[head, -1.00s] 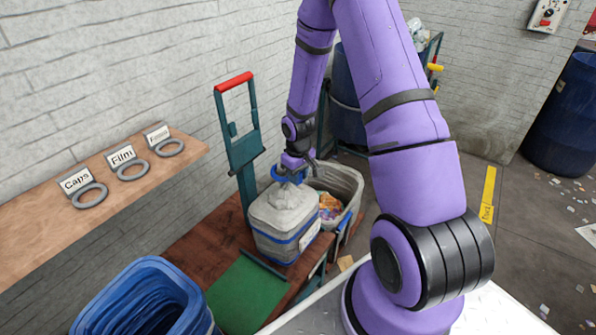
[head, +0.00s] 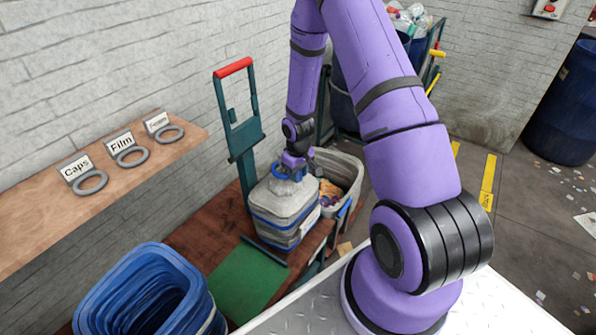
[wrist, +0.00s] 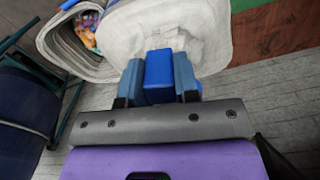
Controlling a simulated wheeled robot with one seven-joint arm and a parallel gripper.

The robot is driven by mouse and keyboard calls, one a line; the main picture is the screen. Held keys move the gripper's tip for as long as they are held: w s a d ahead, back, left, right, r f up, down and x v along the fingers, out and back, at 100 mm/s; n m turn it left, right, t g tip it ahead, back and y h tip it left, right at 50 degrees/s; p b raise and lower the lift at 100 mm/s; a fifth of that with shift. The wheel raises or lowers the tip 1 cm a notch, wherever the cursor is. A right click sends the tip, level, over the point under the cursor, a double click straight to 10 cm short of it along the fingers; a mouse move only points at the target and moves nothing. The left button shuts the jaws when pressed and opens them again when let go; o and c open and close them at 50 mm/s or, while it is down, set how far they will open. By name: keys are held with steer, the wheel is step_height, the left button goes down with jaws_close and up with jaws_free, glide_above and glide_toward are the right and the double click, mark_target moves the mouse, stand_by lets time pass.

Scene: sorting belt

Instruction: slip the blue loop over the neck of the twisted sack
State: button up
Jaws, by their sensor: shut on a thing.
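The twisted sack (head: 283,203) is pale grey, with dark and blue bands round its lower part. It stands on the brown bench, its gathered top just under my gripper (head: 291,168). My gripper is shut on the blue loop (head: 277,170), which shows as a blue arc at the neck. In the wrist view, a blue block (wrist: 158,75) sits between my two fingers, with the sack's pale creased cloth (wrist: 205,30) right beyond it. The loop's far side is hidden, so I cannot tell whether it is around the neck or just above it.
An open grey sack (head: 347,172) with colourful scraps stands close behind right. A teal post with a red handle (head: 234,67) rises behind left. A blue-rimmed bin (head: 120,290) is at front left. Grey rings lie on the wall shelf (head: 40,215); a green panel (head: 240,283) lies in front.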

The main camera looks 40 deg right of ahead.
steer(key=shift+s+f, duration=0.1)
steer(key=o, duration=1)
steer(key=shift+c, duration=0.2)
step_height(320, 180, up, 11)
stand_by(0.5)
